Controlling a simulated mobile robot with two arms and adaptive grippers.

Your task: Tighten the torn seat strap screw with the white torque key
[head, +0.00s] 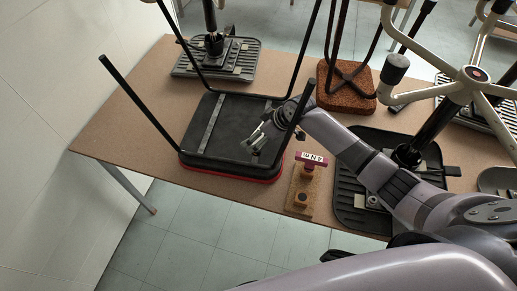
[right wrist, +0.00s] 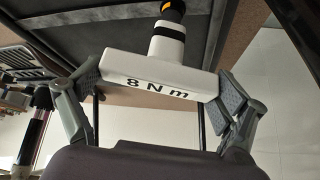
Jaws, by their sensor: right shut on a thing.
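An upturned chair seat (head: 215,150) with a black underside and red rim lies on the table, legs up. A grey strap (head: 211,124) runs across its underside on the left; another part lies behind my gripper. My right gripper (head: 257,138) is over the right part of the underside. In the right wrist view it is shut on the white torque key (right wrist: 160,74), marked 8 N m, with its fingers at both ends of the crossbar. The key's black-banded shaft points at the underside, with an orange-yellow part (right wrist: 172,14) at its far end. The screw is hidden. My left gripper is not in view.
A dark red key (head: 312,158) stands in a wooden holder (head: 302,192) right of the seat. Chair legs (head: 137,102) rise around my gripper. Other chair bases and a brown seat (head: 346,92) crowd the table (head: 110,134). Its front left is clear.

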